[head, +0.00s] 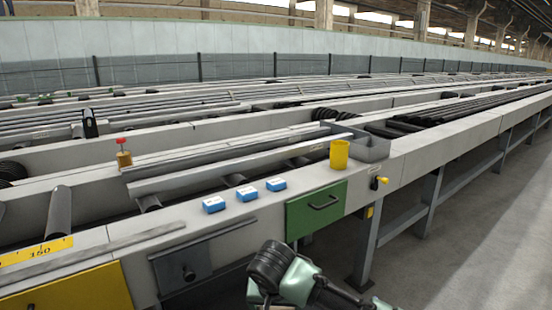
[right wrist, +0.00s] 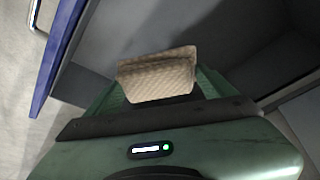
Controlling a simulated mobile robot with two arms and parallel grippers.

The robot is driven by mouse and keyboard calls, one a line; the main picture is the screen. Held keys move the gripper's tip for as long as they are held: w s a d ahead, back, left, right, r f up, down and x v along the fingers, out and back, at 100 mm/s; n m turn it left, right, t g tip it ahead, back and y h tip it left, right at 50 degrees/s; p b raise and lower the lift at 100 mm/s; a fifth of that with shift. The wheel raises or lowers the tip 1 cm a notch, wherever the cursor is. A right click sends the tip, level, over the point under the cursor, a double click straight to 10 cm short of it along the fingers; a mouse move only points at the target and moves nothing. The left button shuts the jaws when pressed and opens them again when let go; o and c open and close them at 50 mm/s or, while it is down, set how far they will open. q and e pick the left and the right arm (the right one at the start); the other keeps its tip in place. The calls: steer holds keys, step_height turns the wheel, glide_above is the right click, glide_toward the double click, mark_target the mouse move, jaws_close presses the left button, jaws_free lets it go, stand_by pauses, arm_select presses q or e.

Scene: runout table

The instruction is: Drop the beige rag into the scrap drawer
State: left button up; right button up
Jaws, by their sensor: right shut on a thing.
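The beige rag (right wrist: 157,78) shows in the right wrist view, small, folded and lightly checkered. My right gripper (right wrist: 160,92) is shut on it. Beyond the rag are the grey inner walls of an open drawer (right wrist: 215,30), with a blue front (right wrist: 62,50) and a metal handle (right wrist: 37,17) at the left. The rag appears over or inside this drawer; its height above the bottom is hard to tell. In the head view, part of my right arm shows at the bottom, but the rag and that open drawer do not show. My left gripper is not in view.
In the head view, a closed green drawer (head: 316,210) and a yellow front (head: 70,290) sit in the runout table (head: 410,150). Blue boxes (head: 245,194), a yellow cup (head: 339,154) and a grey tray (head: 368,149) stand on top. Open floor lies at right.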

steer(key=o, duration=1.1)
steer(key=shift+c, duration=0.2)
steer(key=shift+s+r, duration=0.15)
steer(key=shift+r, duration=0.4)
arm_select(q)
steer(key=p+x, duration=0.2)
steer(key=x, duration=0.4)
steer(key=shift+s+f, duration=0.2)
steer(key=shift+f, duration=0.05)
arm_select(e)
steer(key=v, duration=0.6)
steer(key=shift+s+r, duration=0.2)
steer(key=shift+r, duration=0.1)
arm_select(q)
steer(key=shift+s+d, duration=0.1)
